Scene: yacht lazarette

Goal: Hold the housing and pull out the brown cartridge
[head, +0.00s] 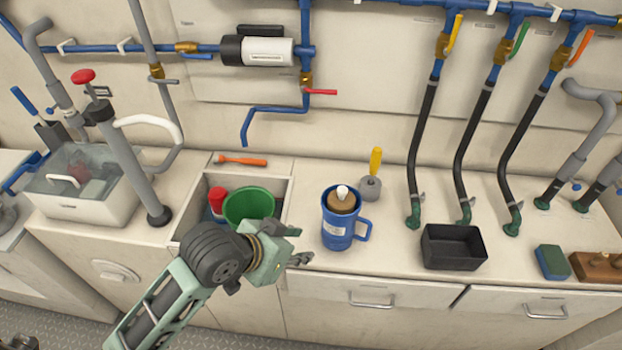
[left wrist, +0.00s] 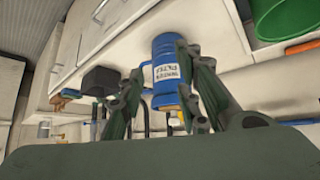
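The blue housing (head: 336,232), a jug-like body with a side handle and a white label, stands upright on the counter. The brown cartridge (head: 341,206) sits in its top, with a white knob above it. My left gripper (head: 298,246) is open and empty, just left of the housing and apart from it. In the left wrist view the housing (left wrist: 165,52) appears inverted between the spread fingers of my left gripper (left wrist: 163,85), with a bit of the brown cartridge (left wrist: 170,107) showing below.
Left of the housing is a recessed bin holding a green bucket (head: 249,205) and a red-topped container (head: 216,198). A yellow-handled tool (head: 374,170) stands close behind. A black tray (head: 453,248) and hanging hoses are to the right. Bare counter lies between housing and tray.

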